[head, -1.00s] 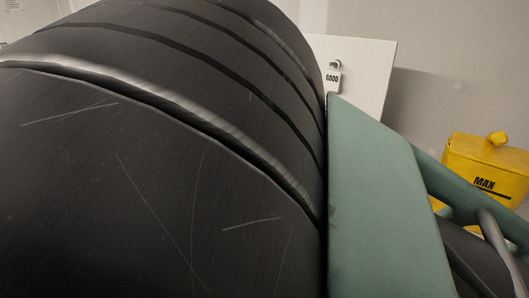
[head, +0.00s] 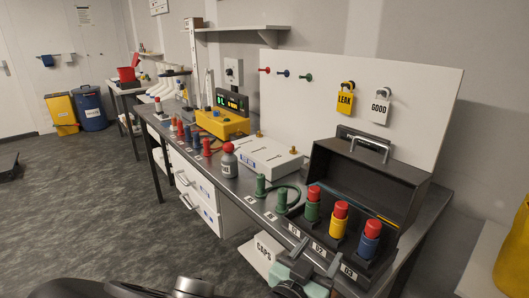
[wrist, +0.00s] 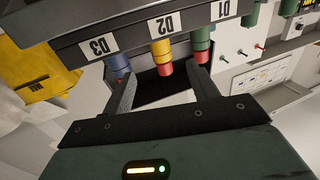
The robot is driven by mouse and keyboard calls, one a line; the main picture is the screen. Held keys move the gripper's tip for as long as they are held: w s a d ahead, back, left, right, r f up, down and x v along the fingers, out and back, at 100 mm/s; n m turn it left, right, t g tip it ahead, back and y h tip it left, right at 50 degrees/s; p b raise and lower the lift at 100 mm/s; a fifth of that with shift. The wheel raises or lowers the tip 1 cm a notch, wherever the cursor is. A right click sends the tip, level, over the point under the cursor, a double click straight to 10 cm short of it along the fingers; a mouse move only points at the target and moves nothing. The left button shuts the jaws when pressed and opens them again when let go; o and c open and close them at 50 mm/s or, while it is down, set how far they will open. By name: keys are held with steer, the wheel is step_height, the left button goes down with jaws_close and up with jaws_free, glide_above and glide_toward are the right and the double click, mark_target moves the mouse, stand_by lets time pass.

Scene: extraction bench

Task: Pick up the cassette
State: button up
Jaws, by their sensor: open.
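Three cylinders with red caps stand in a dark rack (head: 318,240) at the bench's front: green (head: 311,209), yellow (head: 338,223) and blue (head: 368,240). I cannot tell for sure which of these is the cassette. In the wrist view the yellow one (wrist: 161,57) lies beyond the gap between my fingers, and the blue one (wrist: 118,65) is near the left finger. My gripper (head: 316,260) is open and empty, in front of the rack's front edge. In the wrist view my gripper (wrist: 160,80) shows both fingers apart, and the labels D1, D2 and D3 appear upside down.
A dark open case (head: 365,180) stands behind the rack. Left of it are green posts with a hose (head: 282,200), a white unit (head: 268,158) and a grey bottle (head: 229,163). A yellow container (head: 513,255) is at the right.

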mark_target(336, 226)
steer(key=b+x, duration=0.1)
steer(key=x, duration=0.9)
steer(key=shift+w+d+r, duration=0.1)
steer(key=shift+w+r, duration=0.05)
steer(key=shift+r, duration=0.05)
steer(key=shift+c, duration=0.3)
steer(key=c, duration=1)
